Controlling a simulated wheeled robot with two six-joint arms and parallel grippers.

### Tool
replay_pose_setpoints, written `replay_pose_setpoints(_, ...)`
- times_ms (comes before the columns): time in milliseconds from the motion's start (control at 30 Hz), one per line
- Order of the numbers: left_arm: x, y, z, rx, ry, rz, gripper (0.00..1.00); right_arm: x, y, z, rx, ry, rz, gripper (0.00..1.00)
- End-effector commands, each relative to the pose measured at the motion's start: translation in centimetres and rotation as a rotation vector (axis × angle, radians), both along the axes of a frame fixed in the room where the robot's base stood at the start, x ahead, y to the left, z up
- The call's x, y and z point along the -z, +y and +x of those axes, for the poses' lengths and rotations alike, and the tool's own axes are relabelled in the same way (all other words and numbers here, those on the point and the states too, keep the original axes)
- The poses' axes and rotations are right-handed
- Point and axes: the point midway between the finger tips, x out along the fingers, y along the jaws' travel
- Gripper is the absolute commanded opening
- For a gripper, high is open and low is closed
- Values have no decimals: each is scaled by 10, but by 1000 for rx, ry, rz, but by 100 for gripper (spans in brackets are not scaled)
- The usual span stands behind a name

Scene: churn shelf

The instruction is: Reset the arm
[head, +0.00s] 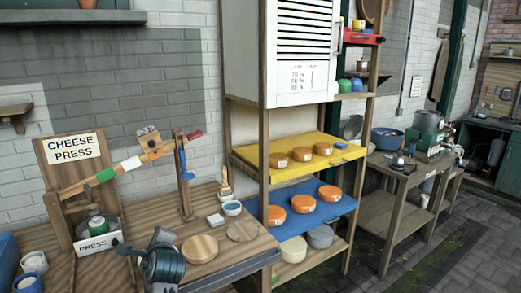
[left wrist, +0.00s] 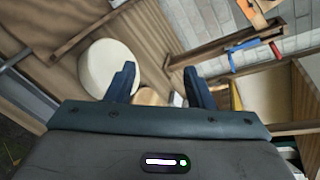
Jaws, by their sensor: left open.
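My left gripper (head: 143,243) is over the front of the wooden bench, in front of the cheese press, in the head view. In the left wrist view its two dark teal fingers (left wrist: 160,82) stand apart with nothing held between them. A pale round disc (left wrist: 110,68) lies on the wooden surface beyond the left finger; I cannot tell what it is. The cheese press lever (head: 130,163) slopes up to the right, with a green band and a red end. My right gripper is not in view.
Round wooden boards (head: 200,249) and a blue-filled bowl (head: 232,208) sit on the bench right of my gripper. A rack holds orange cheeses on a yellow shelf (head: 262,171) and a blue shelf (head: 293,222). Small pots (head: 34,262) stand at the bench's left.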

Motion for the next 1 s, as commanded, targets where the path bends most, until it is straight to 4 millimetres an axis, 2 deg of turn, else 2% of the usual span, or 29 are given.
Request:
replay_pose_setpoints(33,26,5,-21,-28,3,-89,48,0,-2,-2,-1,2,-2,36)
replay_pose_setpoints(200,100,11,-101,-171,-14,-467,48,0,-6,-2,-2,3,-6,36)
replay_pose_setpoints(300,135,11,-153,-278,-17,-677,48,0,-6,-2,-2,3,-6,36)
replay_pose_setpoints(433,169,7,-223,-445,-9,-927,48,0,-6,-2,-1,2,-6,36)
replay_pose_setpoints(500,182,3,-260,-543,-4,-1045,48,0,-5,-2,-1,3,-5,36)
replay_pose_setpoints(600,193,-3,-303,-668,5,-1174,48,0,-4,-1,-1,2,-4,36)
replay_pose_setpoints(700,199,-8,-336,-772,11,-1263,48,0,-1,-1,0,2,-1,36)
replay_pose_setpoints(1000,202,-22,-409,-1016,33,-1421,48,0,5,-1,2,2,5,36)
